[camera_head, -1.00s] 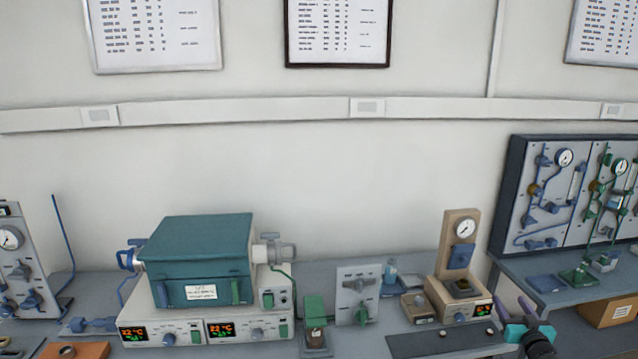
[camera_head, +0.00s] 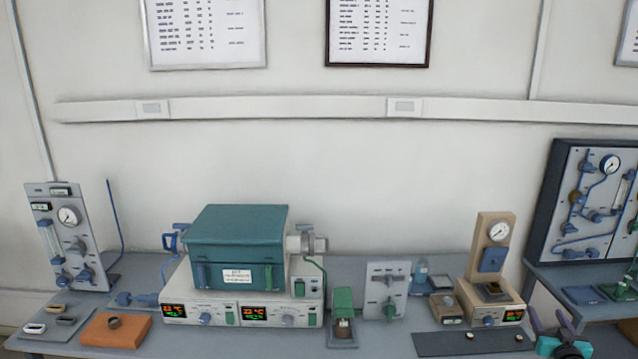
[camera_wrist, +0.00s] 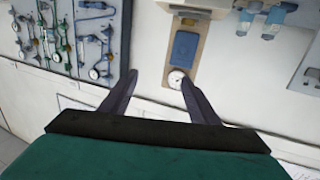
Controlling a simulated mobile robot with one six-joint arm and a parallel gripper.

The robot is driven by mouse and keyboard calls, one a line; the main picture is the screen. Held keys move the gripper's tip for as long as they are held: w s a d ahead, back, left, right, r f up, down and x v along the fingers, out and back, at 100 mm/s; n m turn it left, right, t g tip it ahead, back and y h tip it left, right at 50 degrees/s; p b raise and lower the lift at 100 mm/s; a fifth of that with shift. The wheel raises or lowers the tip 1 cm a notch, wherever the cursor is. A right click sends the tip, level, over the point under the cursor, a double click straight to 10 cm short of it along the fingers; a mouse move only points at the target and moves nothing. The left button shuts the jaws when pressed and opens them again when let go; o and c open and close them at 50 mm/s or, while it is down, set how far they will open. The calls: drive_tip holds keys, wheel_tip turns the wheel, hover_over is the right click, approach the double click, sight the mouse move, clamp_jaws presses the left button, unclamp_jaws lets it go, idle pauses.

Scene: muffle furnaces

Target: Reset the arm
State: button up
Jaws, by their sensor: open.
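My gripper (camera_head: 553,322) shows at the lower right of the head view, its dark fingers rising from a teal body near the front of the bench. In the wrist view my gripper (camera_wrist: 156,88) has its two dark fingers apart, with nothing between them. The wrist picture is upside down: the beige stand with a round dial (camera_wrist: 177,78) and a blue block lies beyond the fingertips. In the head view that beige gauge stand (camera_head: 492,245) is to the left of my gripper and apart from it.
A teal-topped furnace (camera_head: 238,238) on a white control base stands mid-bench. A black mat (camera_head: 470,343) lies in front of the beige stand. A dark-framed valve panel (camera_head: 548,215) is at the right. An orange block (camera_head: 135,338) and a grey gauge panel (camera_head: 90,255) are at the left.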

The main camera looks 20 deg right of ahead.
drive_tip(key=w+a+f+m+g, duration=0.1)
drive_tip(key=w+a+f+g, duration=0.25)
drive_tip(key=w+a, duration=0.55)
drive_tip(key=w+a+f+g, duration=0.2)
drive_tip(key=w+a+f, duration=0.3)
drive_tip(key=w+a, duration=0.35)
drive_tip(key=w+a+f+g+y, duration=0.15)
drive_tip(key=a+f, duration=0.35)
drive_tip(key=a, duration=0.6)
drive_tip(key=a+f+n+g+y, duration=0.1)
drive_tip(key=a+f+n+y, duration=0.15)
drive_tip(key=a, duration=0.75)
drive_tip(key=a+f+n+g+y, duration=0.15)
drive_tip(key=a+f, duration=0.25)
drive_tip(key=a, duration=0.6)
drive_tip(key=s+a+f+n+g+y, duration=0.2)
drive_tip(key=s+a, duration=0.3)
drive_tip(key=a, duration=0.6)
drive_tip(key=s+a+f+n+g+y, duration=0.2)
drive_tip(key=s+a+g+y, duration=0.15)
drive_tip(key=a, duration=0.75)
drive_tip(key=s+f+g+h+b, duration=0.1)
drive_tip(key=s+f+g+b, duration=0.4)
drive_tip(key=s+f, duration=2.1)
drive_tip(key=b+x, duration=0.1)
drive_tip(key=b, duration=0.4)
drive_tip(key=shift+f, duration=0.3)
drive_tip(key=shift+d, duration=0.1)
